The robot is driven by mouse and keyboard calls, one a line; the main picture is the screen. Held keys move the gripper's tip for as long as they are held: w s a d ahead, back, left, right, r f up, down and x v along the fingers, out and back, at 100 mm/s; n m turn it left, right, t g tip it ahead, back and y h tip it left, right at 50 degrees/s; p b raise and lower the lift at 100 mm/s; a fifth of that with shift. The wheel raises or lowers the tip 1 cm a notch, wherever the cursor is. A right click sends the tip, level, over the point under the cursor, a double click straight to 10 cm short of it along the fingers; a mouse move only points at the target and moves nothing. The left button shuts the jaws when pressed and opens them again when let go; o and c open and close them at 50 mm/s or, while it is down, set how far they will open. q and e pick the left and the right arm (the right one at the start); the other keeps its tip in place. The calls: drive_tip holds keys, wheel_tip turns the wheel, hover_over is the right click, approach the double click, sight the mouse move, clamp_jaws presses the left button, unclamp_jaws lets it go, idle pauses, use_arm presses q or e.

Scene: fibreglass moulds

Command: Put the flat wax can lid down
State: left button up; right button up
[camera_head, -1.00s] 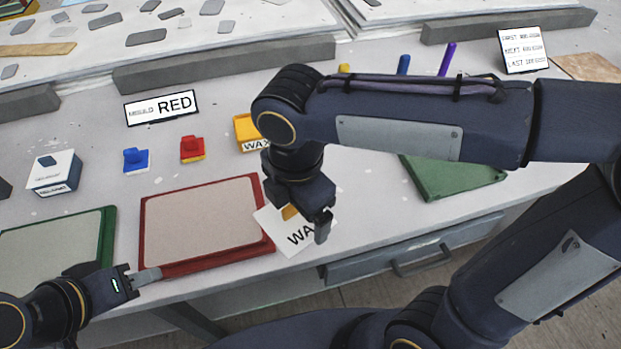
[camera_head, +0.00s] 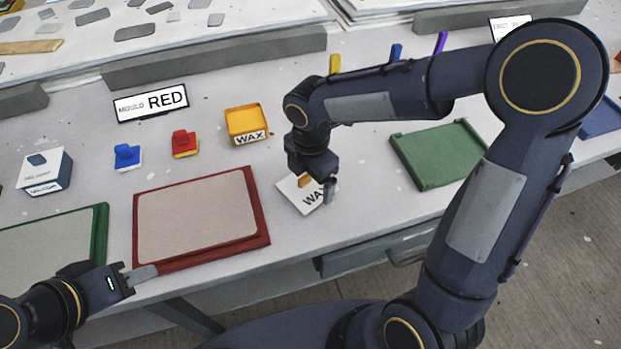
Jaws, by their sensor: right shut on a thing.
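The flat wax can lid (camera_head: 293,195) is a white square plate with "WA" lettering showing and a small orange-yellow knob. My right gripper (camera_head: 318,190) is shut on its knob and hides part of the lettering. The lid is at or just above the table, right of the red-framed mould; I cannot tell whether it touches the table. The yellow wax can (camera_head: 247,122) stands open at the back, labelled WAX. My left gripper (camera_head: 142,275) is at the front edge of the red mould; whether its fingers are apart is unclear.
The red mould (camera_head: 256,200) lies left of the lid, and a green tray (camera_head: 440,155) lies to its right. Red (camera_head: 185,143) and blue (camera_head: 127,157) small blocks stand behind the mould. A "MOULD RED" sign (camera_head: 151,103) stands farther back. Table is clear around the lid.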

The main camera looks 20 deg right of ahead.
drive_tip(key=shift+f, duration=0.3)
drive_tip(key=shift+f, duration=0.15)
drive_tip(key=o, duration=0.7)
